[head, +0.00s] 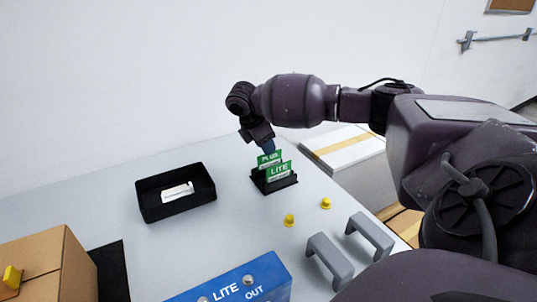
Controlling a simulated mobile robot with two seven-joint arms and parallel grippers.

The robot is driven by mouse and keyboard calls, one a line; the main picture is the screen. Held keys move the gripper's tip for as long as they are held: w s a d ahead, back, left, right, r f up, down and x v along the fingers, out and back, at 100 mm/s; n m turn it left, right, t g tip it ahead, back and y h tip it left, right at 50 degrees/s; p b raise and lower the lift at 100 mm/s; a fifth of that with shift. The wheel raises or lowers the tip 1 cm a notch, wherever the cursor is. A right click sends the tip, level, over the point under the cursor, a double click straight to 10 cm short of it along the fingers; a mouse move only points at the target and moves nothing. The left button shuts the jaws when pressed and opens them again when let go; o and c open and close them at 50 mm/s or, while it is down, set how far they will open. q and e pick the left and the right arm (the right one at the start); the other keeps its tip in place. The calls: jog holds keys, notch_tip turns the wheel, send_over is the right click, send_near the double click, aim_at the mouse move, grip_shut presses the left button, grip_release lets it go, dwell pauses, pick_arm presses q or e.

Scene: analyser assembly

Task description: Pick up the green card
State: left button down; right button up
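Two green cards stand upright in a small black holder (272,187) on the table. The rear one is marked PLUS (268,159) and the front one is marked LITE (279,171). My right gripper (269,149) points down from above, with its fingertips at the top edge of the PLUS card. The fingers overlap in this view, so I cannot tell whether they grip the card or only hover at it. My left gripper is not in view.
A black tray (143,201) with a white piece (177,191) is left of the holder. Yellow knobs (289,220) and grey handles (325,262) lie in front. A blue box (237,281) and cardboard box (38,262) stand near. Table (222,220) between them is bare.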

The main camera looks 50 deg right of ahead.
aim_at(270, 163)
jog(key=b+x, duration=0.1)
jog(key=x, duration=0.3)
jog(key=shift+w+d+f, duration=0.1)
jog(key=shift+d+f, duration=0.05)
jog(key=shift+f, duration=0.15)
jog(key=shift+r, duration=0.1)
jog(key=shift+c, duration=0.5)
grip_shut()
jog(key=shift+r, duration=0.1)
